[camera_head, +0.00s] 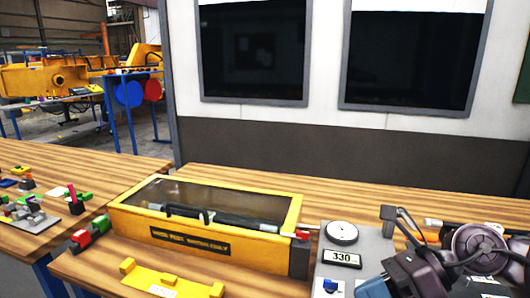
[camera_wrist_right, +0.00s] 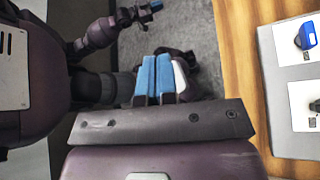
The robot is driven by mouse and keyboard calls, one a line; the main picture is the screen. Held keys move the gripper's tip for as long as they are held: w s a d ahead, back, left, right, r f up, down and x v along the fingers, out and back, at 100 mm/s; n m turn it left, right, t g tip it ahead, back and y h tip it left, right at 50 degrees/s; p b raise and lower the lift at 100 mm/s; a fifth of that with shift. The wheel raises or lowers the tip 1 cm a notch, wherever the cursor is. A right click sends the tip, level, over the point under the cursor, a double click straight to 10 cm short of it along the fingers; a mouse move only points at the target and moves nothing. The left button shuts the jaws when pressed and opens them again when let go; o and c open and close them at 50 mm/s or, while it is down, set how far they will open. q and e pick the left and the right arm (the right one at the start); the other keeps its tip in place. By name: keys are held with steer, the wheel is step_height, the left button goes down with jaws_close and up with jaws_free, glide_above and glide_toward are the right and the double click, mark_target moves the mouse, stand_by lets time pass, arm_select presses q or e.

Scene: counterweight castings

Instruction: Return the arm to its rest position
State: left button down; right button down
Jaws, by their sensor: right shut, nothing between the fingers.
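My right gripper (camera_wrist_right: 155,78) is shut and empty in the right wrist view, its two blue fingers side by side over the grey floor, left of a wooden table edge. My right arm fills the lower right corner of the head view, in front of the bench. In the right wrist view another purple arm of mine reaches in at the upper left. It ends in a small dark gripper with a blue tip (camera_wrist_right: 146,12), too small to tell open from shut. The head view does not show my left gripper.
A yellow glass-lidded case (camera_head: 210,218) stands on the wooden bench, with a yellow bracket (camera_head: 165,281) before it. A grey plate with a dial (camera_head: 342,232) and a "330" display (camera_head: 342,259) is left of my right arm. Colored parts (camera_head: 40,210) lie on the left table.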

step_height(320, 180, up, 3)
steer(key=w+a+m+t+y, duration=0.3)
steer(key=m+t+y, duration=0.2)
steer(key=m+t, duration=0.75)
steer(key=w+d+f+m+t+h, duration=0.25)
steer(key=d+m+t+h, duration=0.45)
steer(key=m, duration=0.7)
steer(key=s+d+f+m+g+h, duration=0.1)
steer(key=d+f+m+h, duration=0.1)
steer(key=f+m+h, duration=0.1)
steer(key=s+d+f+m+g+h, duration=0.2)
steer(key=f+m+h, duration=0.2)
steer(key=f+m, duration=0.1)
steer(key=s+d+f+m+g+h, duration=0.1)
steer(key=d+f+m+h, duration=0.1)
steer(key=f+m+h, duration=0.1)
steer(key=shift+s+f+m+g+h, duration=0.15)
steer(key=shift+f+m+g+h, duration=0.3)
steer(key=shift+m, duration=0.4)
steer(key=s+f+m+g, duration=0.8)
steer(key=s+f+g, duration=0.45)
steer(key=s, duration=0.65)
steer(key=w+f+t, duration=0.7)
steer(key=f+t, duration=0.2)
steer(key=f, duration=0.2)
steer(key=shift+w+d+f+n, duration=0.2)
steer(key=shift+d+f+n, duration=0.05)
steer(key=shift+d+n, duration=0.1)
